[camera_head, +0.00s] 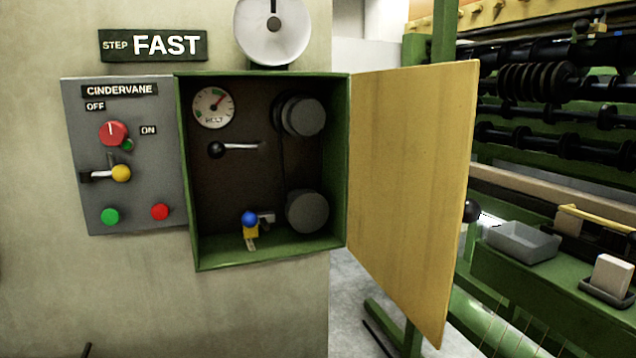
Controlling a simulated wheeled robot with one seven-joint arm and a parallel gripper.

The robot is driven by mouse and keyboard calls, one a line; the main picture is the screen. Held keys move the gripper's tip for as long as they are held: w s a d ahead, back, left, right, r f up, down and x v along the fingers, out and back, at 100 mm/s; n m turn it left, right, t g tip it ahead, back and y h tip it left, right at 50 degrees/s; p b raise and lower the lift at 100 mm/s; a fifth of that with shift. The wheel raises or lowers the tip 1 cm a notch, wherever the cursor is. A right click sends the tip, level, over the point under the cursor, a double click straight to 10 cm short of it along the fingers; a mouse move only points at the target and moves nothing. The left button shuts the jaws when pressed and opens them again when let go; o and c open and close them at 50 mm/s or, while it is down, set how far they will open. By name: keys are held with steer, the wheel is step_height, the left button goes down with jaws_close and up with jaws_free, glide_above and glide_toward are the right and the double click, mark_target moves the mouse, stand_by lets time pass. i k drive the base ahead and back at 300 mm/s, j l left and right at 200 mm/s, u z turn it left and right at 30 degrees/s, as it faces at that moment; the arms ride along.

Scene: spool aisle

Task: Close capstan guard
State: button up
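The capstan guard (412,190) is a yellow door hinged at the right edge of a green-framed box (184,170) on the wall. It stands wide open, swung out to the right. A black knob (471,210) shows at its free edge. Inside the box are two dark grey round drums (307,212), one above the other, a dial gauge (213,108), a black-knobbed lever (217,150) and a small blue-topped yellow part (250,220). My gripper is not in view.
A grey control panel (140,190) with a red knob, a yellow-knobbed lever and buttons adjoins the box on the left. A green machine (540,130) with black rollers stands at the right behind the door, with a grey tray (523,242) on its ledge.

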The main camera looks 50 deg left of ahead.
mark_target(411, 136)
steer(key=i+u, duration=0.2)
steer(key=u, duration=0.3)
steer(key=i+u, duration=0.25)
steer(key=u, duration=0.2)
steer(key=i+u, duration=0.25)
steer(key=u, duration=0.25)
steer(key=i+l+u, duration=0.15)
steer(key=u, duration=0.35)
steer(key=i+l+u, duration=0.15)
steer(key=l+u, duration=0.3)
steer(key=i+l+u, duration=0.1)
steer(key=u, duration=0.4)
steer(key=l+u, duration=0.45)
steer(key=k+j+z, duration=0.35)
steer(key=k+j, duration=0.2)
steer(key=k, duration=0.25)
